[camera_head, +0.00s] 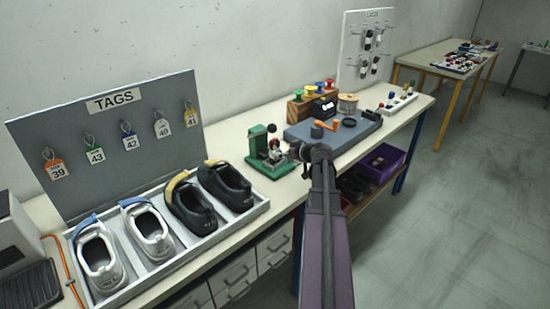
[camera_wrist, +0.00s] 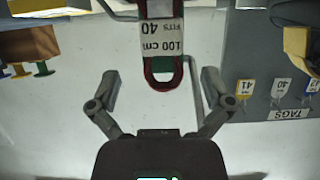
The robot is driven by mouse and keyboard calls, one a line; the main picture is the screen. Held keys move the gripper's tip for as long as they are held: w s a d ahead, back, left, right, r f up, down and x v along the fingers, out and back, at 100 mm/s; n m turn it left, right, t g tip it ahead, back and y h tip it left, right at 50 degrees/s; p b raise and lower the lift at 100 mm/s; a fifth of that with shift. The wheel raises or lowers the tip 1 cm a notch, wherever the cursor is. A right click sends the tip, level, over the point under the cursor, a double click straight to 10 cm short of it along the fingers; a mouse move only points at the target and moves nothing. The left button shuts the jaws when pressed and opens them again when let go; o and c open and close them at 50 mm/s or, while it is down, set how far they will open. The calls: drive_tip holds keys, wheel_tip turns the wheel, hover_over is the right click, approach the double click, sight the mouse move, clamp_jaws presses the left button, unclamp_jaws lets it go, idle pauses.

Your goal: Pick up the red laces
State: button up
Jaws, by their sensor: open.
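The red laces (camera_wrist: 151,72) show in the middle of the wrist view as a bundled loop. A white paper band (camera_wrist: 162,38) around them reads "100 cm FITS 40" and appears upside down. My gripper (camera_wrist: 160,88) is open, one finger on each side of the loop's near end, with gaps between fingers and laces. In the head view my gripper (camera_head: 300,152) is beside the green device (camera_head: 259,143); my arm hides part of this area, and the laces are not clear there.
A tray (camera_head: 262,204) of several shoes and a grey tags board (camera_head: 105,140) stand left on the bench. A blue-grey mat (camera_head: 355,134), a wooden spool rack (camera_head: 299,110) and a board of hanging laces (camera_head: 352,60) are farther along. Some bench is bare left of the device.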

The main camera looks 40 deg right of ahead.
sight(276, 149)
drive_tip(key=shift+w, duration=0.1)
drive_tip(key=shift+b+x, duration=0.9)
drive_tip(key=shift+x, duration=1.65)
drive_tip(key=shift+a+r, duration=0.1)
drive_tip(key=shift+r, duration=0.05)
drive_tip(key=c, duration=1.1)
drive_tip(key=shift+r, duration=0.15)
wheel_tip(276, 149, up, 3)
drive_tip(key=p, duration=0.3)
drive_tip(key=s+a, duration=0.1)
drive_tip(key=s, duration=0.4)
drive_tip(key=s+a+r+p, duration=0.1)
drive_tip(key=s, duration=0.4)
drive_tip(key=s+a+p, duration=0.1)
drive_tip(key=s+a, duration=0.1)
drive_tip(key=s, duration=0.3)
drive_tip(key=shift+s+r, duration=0.3)
drive_tip(key=shift+r, duration=0.05)
